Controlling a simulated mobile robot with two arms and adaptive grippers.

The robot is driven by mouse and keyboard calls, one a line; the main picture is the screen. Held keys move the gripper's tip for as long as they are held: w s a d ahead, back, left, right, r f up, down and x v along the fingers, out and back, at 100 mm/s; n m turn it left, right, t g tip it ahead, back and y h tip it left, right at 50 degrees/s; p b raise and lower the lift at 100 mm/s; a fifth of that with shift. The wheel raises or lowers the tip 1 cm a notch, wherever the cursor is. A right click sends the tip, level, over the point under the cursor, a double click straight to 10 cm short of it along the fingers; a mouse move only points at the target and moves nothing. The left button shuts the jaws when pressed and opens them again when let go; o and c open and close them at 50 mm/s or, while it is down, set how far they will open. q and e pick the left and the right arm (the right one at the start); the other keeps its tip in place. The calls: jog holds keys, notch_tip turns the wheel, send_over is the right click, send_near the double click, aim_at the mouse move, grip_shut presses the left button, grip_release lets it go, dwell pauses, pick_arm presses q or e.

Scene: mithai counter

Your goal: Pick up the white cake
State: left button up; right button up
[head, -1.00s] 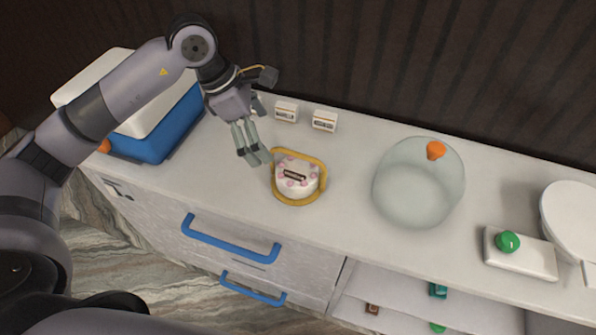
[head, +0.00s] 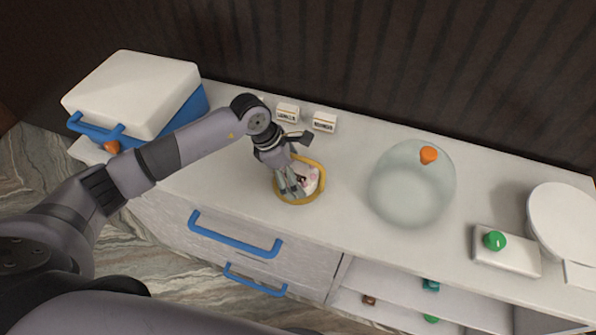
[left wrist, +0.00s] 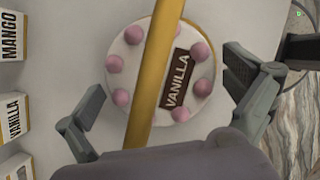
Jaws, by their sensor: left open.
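The white cake (head: 311,184) stands on the counter with a gold handled stand or carrier (head: 294,201) around it. In the left wrist view the cake (left wrist: 202,52) has pink balls around its top and a brown "VANILLA" plaque. The gold bar (left wrist: 150,80) crosses over the cake's top. My left gripper (head: 292,190) is over the cake and partly hides it in the head view. In the left wrist view its open fingers (left wrist: 165,105) lie on either side of the cake, apart from it. My right gripper is out of view.
Small label boxes (head: 324,122) stand behind the cake; in the wrist view they read "MANGO" and "VANILLA". A clear dome with an orange knob (head: 411,185) stands to the right. A white-and-blue cooler (head: 140,95) is at the left. A green button box (head: 506,253) sits far right.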

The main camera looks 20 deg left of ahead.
pick_arm(q)
jog(key=shift+d+f, duration=0.1)
jog(key=shift+f, duration=0.1)
jog(key=shift+c, duration=0.5)
jog(key=shift+w+r, duration=0.1)
jog(key=c, duration=1.2)
